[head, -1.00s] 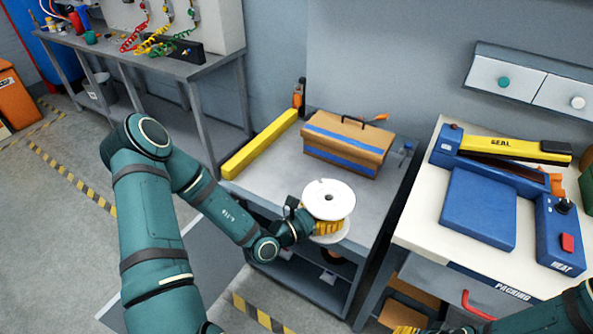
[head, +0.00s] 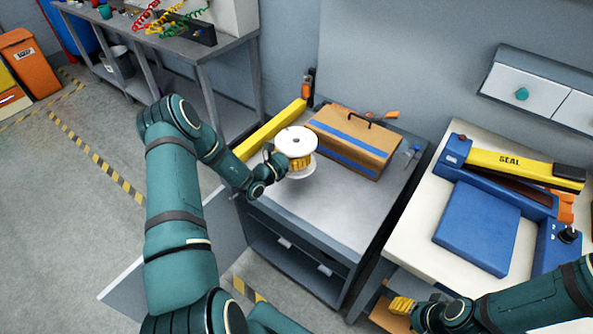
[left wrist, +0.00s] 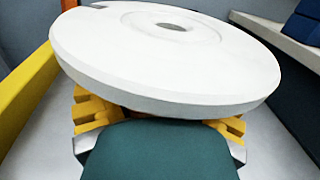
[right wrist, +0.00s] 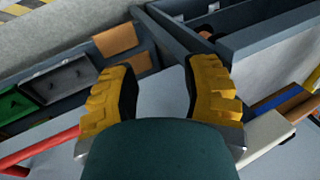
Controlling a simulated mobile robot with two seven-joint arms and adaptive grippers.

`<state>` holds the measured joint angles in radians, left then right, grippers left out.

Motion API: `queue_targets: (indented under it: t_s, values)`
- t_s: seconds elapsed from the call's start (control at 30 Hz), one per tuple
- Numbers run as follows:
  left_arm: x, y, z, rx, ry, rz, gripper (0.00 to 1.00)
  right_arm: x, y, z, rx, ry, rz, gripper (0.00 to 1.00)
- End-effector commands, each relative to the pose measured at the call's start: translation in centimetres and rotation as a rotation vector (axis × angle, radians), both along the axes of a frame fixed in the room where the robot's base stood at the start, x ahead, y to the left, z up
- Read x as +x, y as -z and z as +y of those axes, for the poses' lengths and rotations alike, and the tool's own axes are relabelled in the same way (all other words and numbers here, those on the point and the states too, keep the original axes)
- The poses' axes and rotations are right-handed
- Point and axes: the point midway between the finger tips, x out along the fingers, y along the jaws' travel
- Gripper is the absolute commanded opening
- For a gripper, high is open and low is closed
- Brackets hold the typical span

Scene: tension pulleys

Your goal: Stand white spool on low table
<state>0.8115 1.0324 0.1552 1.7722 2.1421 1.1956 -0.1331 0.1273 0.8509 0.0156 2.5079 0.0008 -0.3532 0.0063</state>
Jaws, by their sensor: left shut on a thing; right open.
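The white spool (head: 296,141) is upright, its round flange on top, over the left part of the grey low table (head: 330,222). My left gripper (head: 284,163) is shut on the spool's middle, between its flanges. In the left wrist view the top flange (left wrist: 170,55) fills the upper picture, with yellow fingers (left wrist: 160,120) below it. I cannot tell whether the spool touches the tabletop. My right gripper (right wrist: 160,95) is open and empty, low beside the packing bench; it also shows in the head view (head: 400,305).
A brown toolbox (head: 352,142) with blue stripes stands right of the spool. A yellow bar (head: 270,130) lies along the table's left edge. The front right of the tabletop is clear. The packing bench (head: 415,240) with a blue heat sealer (head: 478,225) is at right.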

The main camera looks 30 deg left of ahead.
Motion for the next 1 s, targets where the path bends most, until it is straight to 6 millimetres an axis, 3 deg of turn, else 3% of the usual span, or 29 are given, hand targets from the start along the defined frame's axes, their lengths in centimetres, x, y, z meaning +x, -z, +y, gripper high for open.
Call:
queue_targets:
  t_s: [0.1, 0.43, 0.63, 1.0]
  values:
    - [0.0, 2.1, 0.0, -0.001, 0.0, -0.004, 0.28, -0.1, 0.6, 0.0, 0.0, -0.002, 0.003, 0.47]
    - [0.1, 4.4, 0.0, 0.001, -0.001, -0.004, 0.28, -0.3, 1.0, 0.1, 0.002, -0.006, 0.007, 0.47]
    - [0.0, 7.0, 0.0, 0.0, 0.0, -0.004, 0.28, -0.3, 1.6, 0.1, 0.002, -0.007, 0.008, 0.47]
    - [0.1, 7.4, 0.0, 0.001, -0.001, -0.005, 0.28, -0.3, 1.8, 0.1, 0.002, -0.007, 0.007, 0.47]
